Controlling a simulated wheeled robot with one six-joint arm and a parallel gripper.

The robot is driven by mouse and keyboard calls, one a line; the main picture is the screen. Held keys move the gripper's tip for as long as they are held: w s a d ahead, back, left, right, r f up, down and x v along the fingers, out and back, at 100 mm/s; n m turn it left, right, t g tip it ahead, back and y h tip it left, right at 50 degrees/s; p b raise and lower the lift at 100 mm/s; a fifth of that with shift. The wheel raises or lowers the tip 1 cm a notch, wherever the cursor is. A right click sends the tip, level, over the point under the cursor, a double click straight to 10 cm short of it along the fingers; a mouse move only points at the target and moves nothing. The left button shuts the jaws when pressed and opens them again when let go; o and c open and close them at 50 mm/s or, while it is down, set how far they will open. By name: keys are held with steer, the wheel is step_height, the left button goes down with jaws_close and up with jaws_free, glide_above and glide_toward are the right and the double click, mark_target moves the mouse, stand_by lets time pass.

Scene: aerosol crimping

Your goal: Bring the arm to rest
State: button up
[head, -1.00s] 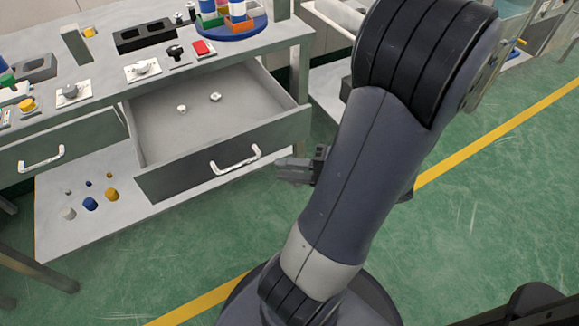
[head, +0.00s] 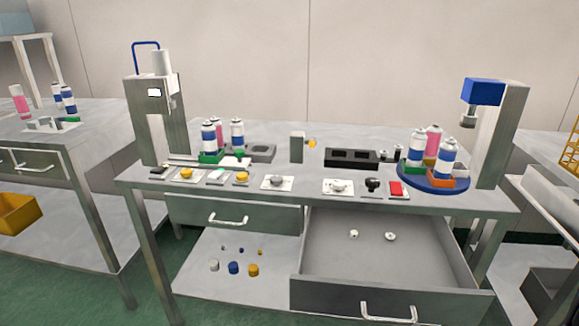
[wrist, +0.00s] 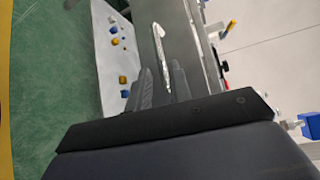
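My arm is out of the head view. In the wrist view my gripper (wrist: 162,88) shows beyond the dark wrist housing.
The workbench (head: 290,215) carries cans, a blue turntable (head: 432,184), a black block (head: 351,158) and two station columns. Its right drawer (head: 390,295) is open with two small parts inside. Several small caps stand on the lower shelf (head: 200,285).

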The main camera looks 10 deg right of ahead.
mark_target(391, 320)
steer(key=shift+b+x, duration=0.45)
steer(key=shift+x, duration=3.05)
steer(key=shift+a, duration=0.1)
